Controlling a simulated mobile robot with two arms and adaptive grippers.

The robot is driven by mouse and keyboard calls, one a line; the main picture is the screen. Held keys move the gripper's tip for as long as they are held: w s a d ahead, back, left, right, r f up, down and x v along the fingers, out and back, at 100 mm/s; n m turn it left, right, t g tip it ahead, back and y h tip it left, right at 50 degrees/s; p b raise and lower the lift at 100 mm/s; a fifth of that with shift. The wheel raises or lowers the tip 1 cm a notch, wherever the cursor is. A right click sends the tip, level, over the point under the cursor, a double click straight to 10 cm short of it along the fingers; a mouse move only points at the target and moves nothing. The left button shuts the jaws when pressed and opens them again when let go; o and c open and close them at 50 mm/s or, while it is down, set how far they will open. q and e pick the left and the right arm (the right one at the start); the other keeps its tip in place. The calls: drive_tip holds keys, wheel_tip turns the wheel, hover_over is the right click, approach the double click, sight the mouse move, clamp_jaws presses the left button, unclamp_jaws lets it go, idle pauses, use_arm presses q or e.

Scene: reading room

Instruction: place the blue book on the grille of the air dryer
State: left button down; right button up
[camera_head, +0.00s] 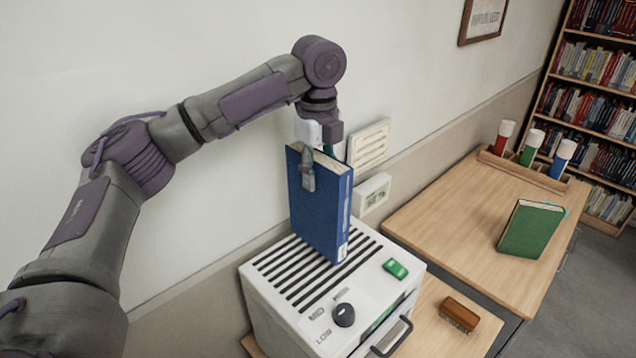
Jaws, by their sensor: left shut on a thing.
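The blue book (322,211) is upright, with its lower edge at the slotted grille (283,267) on top of the white air dryer (265,308). I cannot tell whether the book's lower edge touches the grille or is just above it. My left gripper (308,172) is shut on the blue book at its top edge, with one finger showing on the front cover. The other finger is hidden behind the book. The dryer's top also has a black knob (344,315) and a green switch (395,268). My right gripper is not in view.
A green book (531,230) stands on the wooden table (440,225) at right. A rack (520,168) with red, green and blue tubes stands at the back. A wall and small panel (371,195) are close behind the blue book.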

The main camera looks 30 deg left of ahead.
sight(318, 204)
use_arm(q)
wheel_tip(318, 204, down, 3)
drive_tip(key=shift+r+p, duration=0.1)
drive_tip(key=shift+p, duration=0.6)
drive_tip(key=shift+f, duration=0.2)
drive_tip(key=c, duration=0.7)
unclamp_jaws()
drive_tip(key=shift+f, duration=0.1)
drive_tip(key=shift+c, duration=0.2)
